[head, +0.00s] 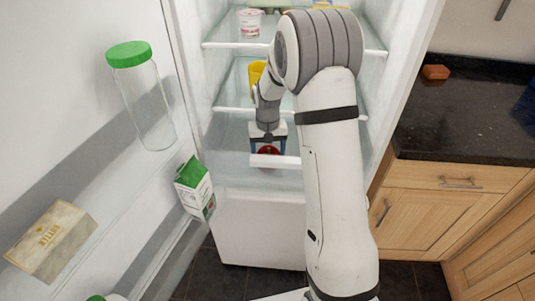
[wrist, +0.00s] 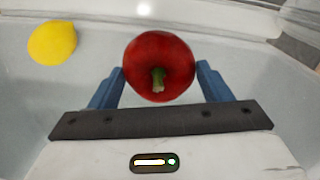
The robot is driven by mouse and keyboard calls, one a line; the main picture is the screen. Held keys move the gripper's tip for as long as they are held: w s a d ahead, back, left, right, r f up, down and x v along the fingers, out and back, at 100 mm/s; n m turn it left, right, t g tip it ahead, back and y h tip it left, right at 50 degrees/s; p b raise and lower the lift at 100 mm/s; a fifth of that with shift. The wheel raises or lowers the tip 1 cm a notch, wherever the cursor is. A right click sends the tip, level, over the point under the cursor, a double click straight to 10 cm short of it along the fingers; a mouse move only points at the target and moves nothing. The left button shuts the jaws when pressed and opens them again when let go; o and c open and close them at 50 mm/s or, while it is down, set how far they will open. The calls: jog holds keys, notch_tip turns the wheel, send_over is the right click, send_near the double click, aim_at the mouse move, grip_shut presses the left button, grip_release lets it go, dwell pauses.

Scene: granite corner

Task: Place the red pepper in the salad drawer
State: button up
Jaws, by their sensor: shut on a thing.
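The red pepper (wrist: 159,62) sits between the two blue fingers of my gripper (wrist: 160,80) in the wrist view, its green stem towards the camera. My gripper is shut on it. In the head view my gripper (head: 268,143) reaches down inside the open fridge, and a bit of the red pepper (head: 268,150) shows below it. The salad drawer (head: 232,170) is the clear bin at the bottom of the fridge; the wrist view shows its pale floor and wall around the pepper. I cannot tell whether the pepper touches the drawer floor.
A yellow lemon (wrist: 52,43) lies left of the pepper in the wrist view. Glass shelves (head: 235,110) are above the drawer, with a yellow item (head: 257,72) and a tub (head: 250,22). The open door at left holds a jar (head: 143,100), a carton (head: 195,187) and butter (head: 50,240).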

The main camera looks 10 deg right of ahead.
aim_at(268, 152)
jog(key=shift+f, duration=0.95)
jog(key=shift+f, duration=0.1)
jog(key=o, duration=1.1)
notch_tip(268, 152, up, 11)
jog(key=shift+w+a+r, duration=0.1)
jog(key=s+r+t, duration=0.1)
jog(key=s+r, duration=0.3)
jog(key=s, duration=0.3)
jog(key=s+r, duration=0.5)
jog(key=s, duration=0.3)
jog(key=s+f+n+t, duration=0.1)
jog(key=s, duration=1.2)
